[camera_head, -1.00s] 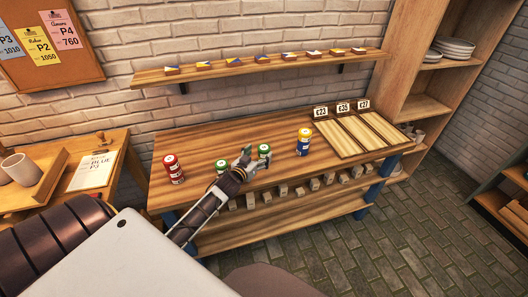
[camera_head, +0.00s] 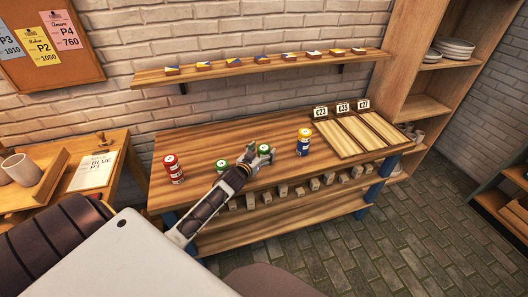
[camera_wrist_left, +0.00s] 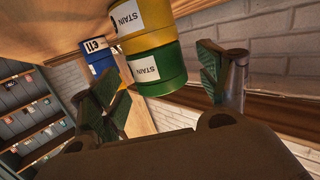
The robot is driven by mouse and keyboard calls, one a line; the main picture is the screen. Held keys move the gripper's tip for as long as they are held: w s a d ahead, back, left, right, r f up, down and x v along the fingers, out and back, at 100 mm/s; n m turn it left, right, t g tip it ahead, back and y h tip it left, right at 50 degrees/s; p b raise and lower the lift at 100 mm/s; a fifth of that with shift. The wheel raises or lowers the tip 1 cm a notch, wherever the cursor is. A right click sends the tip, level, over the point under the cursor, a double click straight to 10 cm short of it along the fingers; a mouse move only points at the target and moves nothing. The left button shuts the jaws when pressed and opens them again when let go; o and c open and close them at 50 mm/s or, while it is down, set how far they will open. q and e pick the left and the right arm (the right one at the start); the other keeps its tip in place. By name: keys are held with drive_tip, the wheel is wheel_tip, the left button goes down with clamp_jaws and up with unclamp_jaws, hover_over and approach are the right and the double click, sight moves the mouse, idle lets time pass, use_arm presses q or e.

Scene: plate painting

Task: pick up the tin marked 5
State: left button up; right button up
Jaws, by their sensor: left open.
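Tins stand on the wooden bench: a red stack (camera_head: 173,169) at left, a green-topped tin (camera_head: 221,166), another green-topped tin (camera_head: 264,148), and a yellow-and-blue stack (camera_head: 304,141). I cannot read a 5 on any of them. My left gripper (camera_head: 259,160) is open at the second green-topped tin and partly covers it. In the left wrist view, a green tin (camera_wrist_left: 160,70) shows between the open fingers, against a yellow tin (camera_wrist_left: 142,18); both have "STAIN" labels. Contact with the fingers cannot be told. My right gripper is not in view.
A blue tin (camera_wrist_left: 101,63) shows behind in the left wrist view. Wooden boards with price signs (camera_head: 341,110) lie at the bench's right. A wall shelf (camera_head: 225,70) holds small painted tiles. Small wooden blocks (camera_head: 283,190) stand on the ledge below the benchtop.

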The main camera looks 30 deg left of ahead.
use_arm(q)
drive_tip(key=shift+w, duration=0.65)
drive_tip(key=shift+w+f, duration=0.15)
drive_tip(key=shift+w, duration=0.15)
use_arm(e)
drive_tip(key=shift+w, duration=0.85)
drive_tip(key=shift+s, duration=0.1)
